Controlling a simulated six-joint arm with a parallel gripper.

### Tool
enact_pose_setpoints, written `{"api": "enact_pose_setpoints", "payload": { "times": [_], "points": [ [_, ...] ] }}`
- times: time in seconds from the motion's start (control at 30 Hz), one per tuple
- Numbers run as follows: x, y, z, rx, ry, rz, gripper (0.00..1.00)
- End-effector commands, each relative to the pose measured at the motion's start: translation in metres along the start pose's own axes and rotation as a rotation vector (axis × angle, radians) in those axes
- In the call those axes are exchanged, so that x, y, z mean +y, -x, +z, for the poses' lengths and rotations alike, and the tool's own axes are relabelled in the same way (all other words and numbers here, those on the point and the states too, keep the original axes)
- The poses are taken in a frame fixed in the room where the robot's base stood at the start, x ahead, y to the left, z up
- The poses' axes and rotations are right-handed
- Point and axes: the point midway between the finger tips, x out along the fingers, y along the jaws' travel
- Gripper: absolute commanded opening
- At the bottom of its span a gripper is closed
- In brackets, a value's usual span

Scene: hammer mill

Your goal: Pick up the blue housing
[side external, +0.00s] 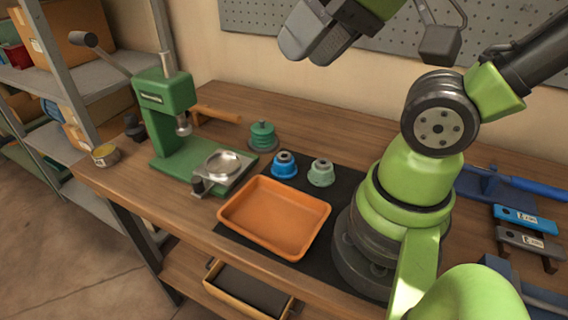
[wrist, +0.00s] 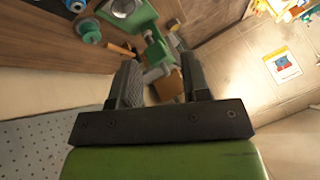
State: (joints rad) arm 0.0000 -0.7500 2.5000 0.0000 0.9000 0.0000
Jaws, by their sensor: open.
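The blue housing (side external: 284,166) is a short blue round part with a dark top opening. It stands upright on the black mat, just behind the orange tray. In the wrist view a blue housing (wrist: 75,4) shows at the top left edge, partly cut off. My gripper (side external: 322,40) is high above the table at the top of the side view, well away from the housing. In the wrist view my gripper (wrist: 161,85) has its two fingers apart with nothing between them.
A grey-green housing (side external: 321,173) stands right of the blue one. An orange tray (side external: 232,228), empty, lies in front. A green press (side external: 175,125) stands left, and stacked green discs (side external: 262,136) stand behind. Blue and grey tools (side external: 525,220) lie right. A pegboard (side external: 480,30) covers the wall.

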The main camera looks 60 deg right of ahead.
Motion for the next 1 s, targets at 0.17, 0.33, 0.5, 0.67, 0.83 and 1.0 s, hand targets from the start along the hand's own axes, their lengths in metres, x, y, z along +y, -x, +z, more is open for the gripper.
{"api": "enact_pose_setpoints", "payload": {
  "times": [0.17, 0.33, 0.5, 0.67, 0.83, 1.0],
  "points": [
    [0.0, 0.0, 0.0, 0.0, 0.0, 0.0, 0.43],
    [0.0, 0.0, 0.0, 0.0, 0.0, 0.0, 0.68],
    [0.0, 0.0, 0.0, 0.0, 0.0, 0.0, 0.8],
    [0.0, -0.001, -0.001, -0.002, 0.001, 0.003, 0.8],
    [0.007, -0.015, -0.016, -0.042, 0.028, 0.063, 0.8],
    [0.031, -0.052, -0.045, -0.146, 0.099, 0.177, 0.8]
  ]
}}
